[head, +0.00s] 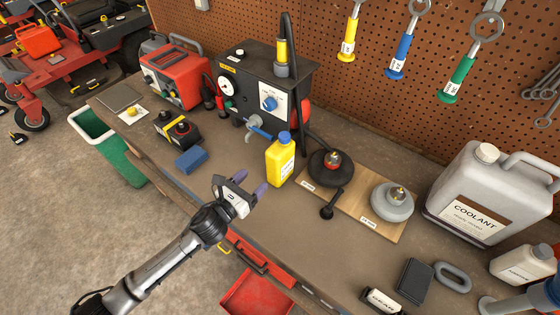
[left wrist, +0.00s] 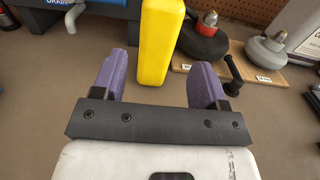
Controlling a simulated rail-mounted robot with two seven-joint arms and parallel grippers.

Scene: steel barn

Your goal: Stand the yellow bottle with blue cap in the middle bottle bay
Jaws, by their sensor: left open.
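The yellow bottle (head: 279,165) with a blue cap stands upright on the workbench, left of a round black base. In the left wrist view the yellow bottle (left wrist: 159,40) stands ahead of the fingers; its cap is out of frame. My left gripper (head: 241,187) is open and empty, just left and in front of the bottle. In the left wrist view the purple fingers of the left gripper (left wrist: 157,80) are spread apart, with bare bench between them. I cannot make out the bottle bays in either view. My right gripper is not in view.
A black test unit (head: 250,83) with a blue valve stands behind. A wooden board (head: 345,212) with round black and grey bases lies right of the bottle, a coolant jug (head: 490,195) beyond. A blue block (head: 191,160) lies left. The front bench between is mostly clear.

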